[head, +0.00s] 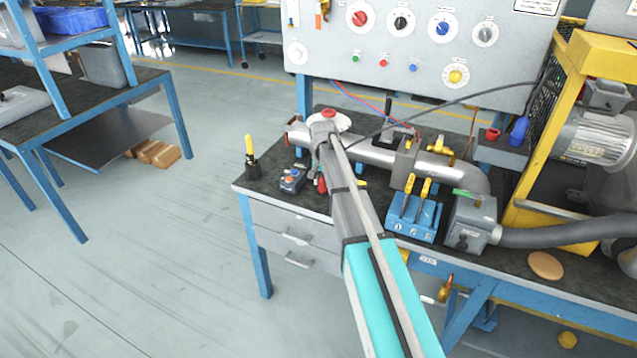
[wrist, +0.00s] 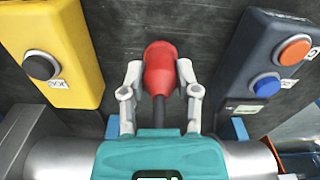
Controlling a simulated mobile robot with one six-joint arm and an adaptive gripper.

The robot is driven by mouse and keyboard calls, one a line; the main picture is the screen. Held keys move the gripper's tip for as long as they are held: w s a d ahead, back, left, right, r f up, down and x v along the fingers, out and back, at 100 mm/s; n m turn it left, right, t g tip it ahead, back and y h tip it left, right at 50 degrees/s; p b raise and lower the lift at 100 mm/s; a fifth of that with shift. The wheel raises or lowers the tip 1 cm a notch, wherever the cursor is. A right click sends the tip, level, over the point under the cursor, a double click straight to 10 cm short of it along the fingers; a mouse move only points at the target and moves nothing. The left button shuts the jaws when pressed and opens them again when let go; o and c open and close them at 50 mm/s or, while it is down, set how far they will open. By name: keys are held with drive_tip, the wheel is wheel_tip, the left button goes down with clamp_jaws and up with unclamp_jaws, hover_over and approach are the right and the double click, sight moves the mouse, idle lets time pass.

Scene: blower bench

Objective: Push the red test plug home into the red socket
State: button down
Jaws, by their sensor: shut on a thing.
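My gripper (wrist: 160,78) is shut on a red plug-like piece with a dark stem, its two grey fingers on either side. The red piece (wrist: 160,65) shows clearly in the wrist view, with dark bench top behind it. In the head view a small bit of red (head: 321,185) shows beside my arm, low over the bench; my arm hides most of the gripper there. A small red round fitting (head: 383,62) sits on the grey panel between a green and a blue one. I cannot tell whether it is the red socket.
A dark button box (head: 292,180) stands left of the gripper. A yellow box with a black button (wrist: 55,60) lies on its other side. A silver pipe (head: 372,152) runs across the bench (head: 270,155). A blue tool block (head: 412,218) stands right. A thin dark cable crosses above.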

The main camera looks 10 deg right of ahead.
drive_tip(key=shift+s+d+f, duration=0.1)
drive_tip(key=shift+f, duration=0.15)
drive_tip(key=shift+r+p, duration=0.15)
drive_tip(key=shift+p, duration=0.2)
drive_tip(key=shift+w+r+p, duration=0.35)
drive_tip(key=shift+w+p, duration=0.2)
drive_tip(key=shift+p, duration=0.25)
drive_tip(key=shift+r+p, duration=1.4)
drive_tip(key=shift+r, duration=0.05)
drive_tip(key=shift+s, duration=0.2)
